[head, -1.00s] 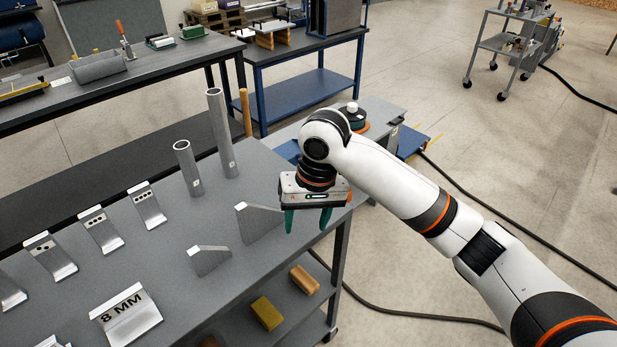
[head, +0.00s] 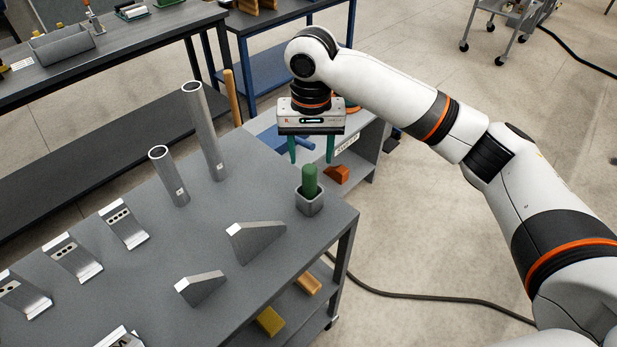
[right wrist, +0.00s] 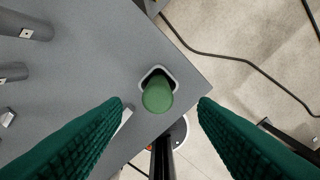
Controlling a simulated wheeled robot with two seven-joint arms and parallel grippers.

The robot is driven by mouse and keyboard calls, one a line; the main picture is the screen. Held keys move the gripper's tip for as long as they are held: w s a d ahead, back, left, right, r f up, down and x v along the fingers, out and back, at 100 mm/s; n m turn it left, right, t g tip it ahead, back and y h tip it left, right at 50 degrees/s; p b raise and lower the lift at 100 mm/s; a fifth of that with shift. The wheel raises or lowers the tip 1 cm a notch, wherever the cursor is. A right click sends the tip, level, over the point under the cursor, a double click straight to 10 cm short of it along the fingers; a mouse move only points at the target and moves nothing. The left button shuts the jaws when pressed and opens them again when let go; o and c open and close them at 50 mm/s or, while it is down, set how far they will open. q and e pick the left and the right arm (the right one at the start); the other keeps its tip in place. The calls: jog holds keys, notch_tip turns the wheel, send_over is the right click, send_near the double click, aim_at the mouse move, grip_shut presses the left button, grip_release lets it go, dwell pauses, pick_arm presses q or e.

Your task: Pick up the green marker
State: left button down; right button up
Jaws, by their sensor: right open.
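The green marker (head: 310,181) stands upright in a small grey square holder (head: 309,203) near the right corner of the grey table. My right gripper (head: 311,158) is open and empty, pointing down just above and behind the marker in the head view. In the right wrist view the marker (right wrist: 158,95) shows from above, between and ahead of the two green fingers (right wrist: 160,108), with the holder's rim (right wrist: 151,72) around it. The fingers look clear of the marker. My left gripper is not in view.
Two metal tubes (head: 203,130) stand left of the holder. Two wedge plates (head: 256,240) and several bent metal brackets (head: 125,226) are on the same table (head: 190,240). An orange block (head: 337,174) lies on a lower surface behind. The tabletop around the holder is clear.

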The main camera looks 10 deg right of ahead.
aim_at(310, 178)
notch_tip(310, 178, down, 2)
jog(key=shift+f, duration=0.35)
jog(key=shift+w+f+p, duration=0.15)
jog(key=shift+f+p, duration=0.15)
jog(key=shift+f, duration=0.1)
notch_tip(310, 178, down, 4)
jog(key=shift+r+p, duration=0.2)
jog(key=shift+p, duration=0.25)
jog(key=shift+f, duration=0.4)
jog(key=shift+c, duration=0.2)
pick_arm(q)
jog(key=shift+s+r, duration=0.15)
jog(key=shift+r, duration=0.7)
pick_arm(e)
jog(key=shift+a, duration=0.1)
jog(key=c, duration=1)
